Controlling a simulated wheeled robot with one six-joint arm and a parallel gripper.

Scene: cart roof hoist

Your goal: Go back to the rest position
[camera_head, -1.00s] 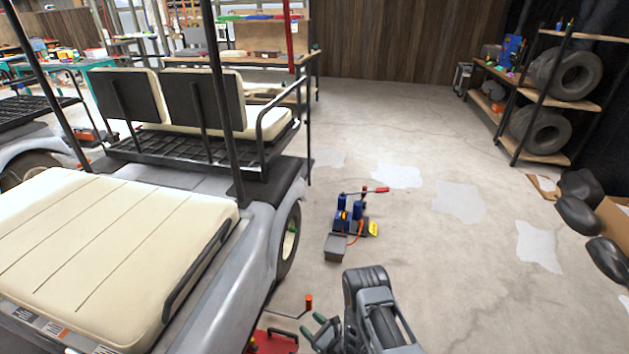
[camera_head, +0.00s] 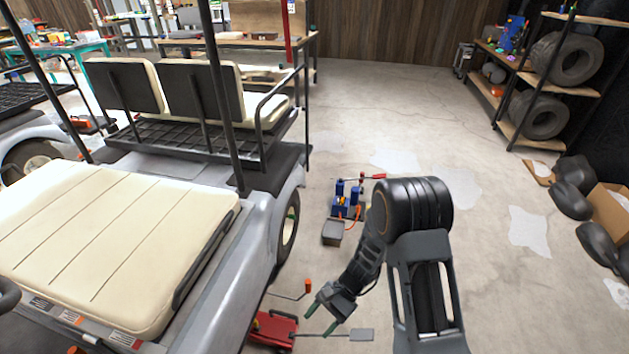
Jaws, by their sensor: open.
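My gripper (camera_head: 320,317) is at the bottom centre of the head view, at the end of my dark grey arm. Its two greenish fingers are apart and nothing shows between them. It is close to the red jack (camera_head: 274,330) on the floor, to the right of an orange-handled crank (camera_head: 307,286). A thin rod with a flat grey plate (camera_head: 362,334) shows just below and to the right of the fingers. I cannot tell whether the gripper touches the rod.
A golf cart with a cream seat (camera_head: 120,240) fills the left side. Blue tools with a red handle and a grey box (camera_head: 333,232) stand on the floor ahead. Tire shelves (camera_head: 545,90) and dark seats (camera_head: 572,200) are at right.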

